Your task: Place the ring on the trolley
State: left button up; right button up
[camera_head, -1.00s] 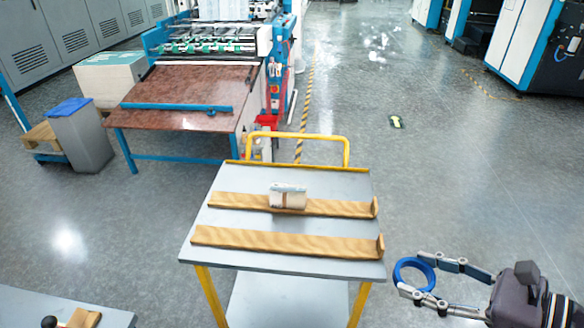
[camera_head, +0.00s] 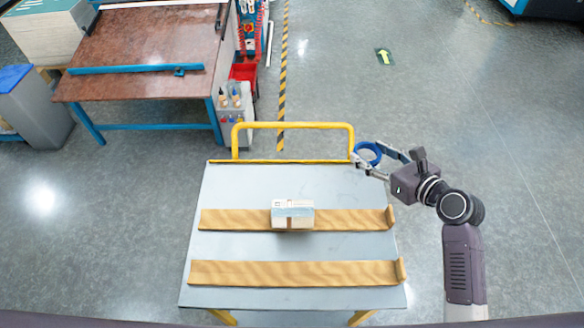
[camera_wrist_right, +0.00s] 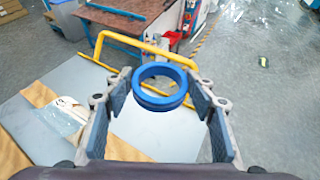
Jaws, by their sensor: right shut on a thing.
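The blue ring (camera_head: 367,153) is held between the fingers of my right gripper (camera_head: 370,161), just past the right end of the yellow handle, at the trolley's far right corner. In the right wrist view the ring (camera_wrist_right: 160,86) sits between both fingertips (camera_wrist_right: 163,88), with the trolley top and handle behind it. The trolley (camera_head: 240,185) has a grey top, two wooden rails and a yellow handle (camera_head: 293,126) at its far end. My left gripper does not show.
A small white and brown roll or box (camera_head: 292,212) rests on the trolley's farther wooden rail (camera_head: 240,219). The nearer rail (camera_head: 290,272) is bare. A machine table (camera_head: 150,50) stands at the back left. The floor right of the trolley is clear.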

jog(key=w+a+m+h+p, duration=0.1)
jog(key=w+a+p, duration=0.3)
jog(key=a+p, duration=0.15)
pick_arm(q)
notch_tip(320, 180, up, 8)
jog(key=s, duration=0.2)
pick_arm(e)
jog(key=b, duration=0.3)
send_over(322, 186)
notch_tip(322, 186, down, 5)
jog(key=shift+t, duration=0.4)
notch_tip(322, 186, down, 11)
jog(key=b, duration=1.2)
jog(key=shift+r, duration=0.2)
notch_tip(322, 186, down, 5)
jog(key=b, duration=0.5)
jog(key=shift+f+b, duration=0.1)
jog(key=shift+b, duration=0.3)
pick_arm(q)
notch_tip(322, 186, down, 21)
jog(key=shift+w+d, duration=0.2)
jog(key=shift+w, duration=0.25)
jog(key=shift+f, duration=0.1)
